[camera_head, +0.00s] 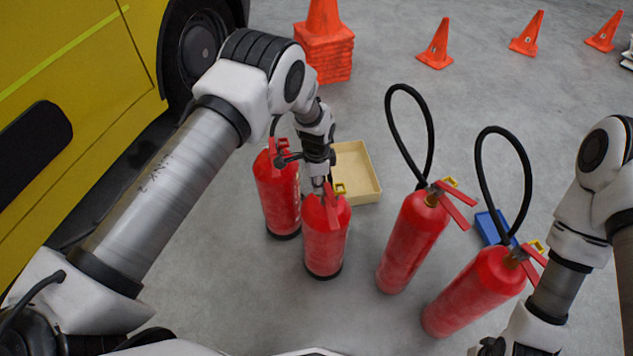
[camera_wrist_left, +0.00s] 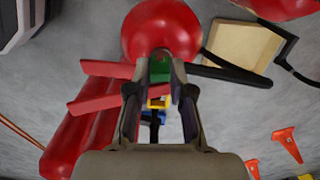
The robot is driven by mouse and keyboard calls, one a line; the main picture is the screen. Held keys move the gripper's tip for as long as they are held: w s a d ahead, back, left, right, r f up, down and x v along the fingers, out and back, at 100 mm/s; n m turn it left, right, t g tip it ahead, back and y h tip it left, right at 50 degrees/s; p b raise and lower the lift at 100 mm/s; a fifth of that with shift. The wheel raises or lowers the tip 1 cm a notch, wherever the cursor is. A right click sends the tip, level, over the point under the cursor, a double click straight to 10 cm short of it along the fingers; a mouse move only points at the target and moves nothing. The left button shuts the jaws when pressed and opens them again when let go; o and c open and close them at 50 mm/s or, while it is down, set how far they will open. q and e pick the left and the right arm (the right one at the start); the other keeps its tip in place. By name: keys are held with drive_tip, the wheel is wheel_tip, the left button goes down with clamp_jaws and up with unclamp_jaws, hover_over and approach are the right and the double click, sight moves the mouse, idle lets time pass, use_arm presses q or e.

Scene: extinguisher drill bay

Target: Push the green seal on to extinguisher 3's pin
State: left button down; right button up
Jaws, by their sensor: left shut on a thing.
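Four red extinguishers stand on the floor in the head view; I cannot read any numbers, so I cannot tell which is extinguisher 3. My left gripper (camera_head: 318,186) is at the top of the second extinguisher from the left (camera_head: 325,241), by its red levers and a yellow part (camera_head: 340,188). In the left wrist view the left gripper (camera_wrist_left: 160,68) is shut on the small green seal (camera_wrist_left: 159,73), in front of a red rounded extinguisher surface (camera_wrist_left: 162,29). Whether the seal touches the pin is hidden. My right arm shows at the right edge; its fingers are out of view.
The leftmost extinguisher (camera_head: 277,192) stands close beside. Two extinguishers (camera_head: 409,245) (camera_head: 476,292) with looped black hoses stand to the right. A tan tray (camera_head: 369,179) and a blue tray (camera_head: 486,229) lie behind. Orange cones (camera_head: 325,58) and a yellow vehicle (camera_head: 75,60) are farther off.

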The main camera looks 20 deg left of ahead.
use_arm(q)
drive_tip(key=c, duration=1)
unclamp_jaws()
drive_tip(key=shift+o, duration=0.2)
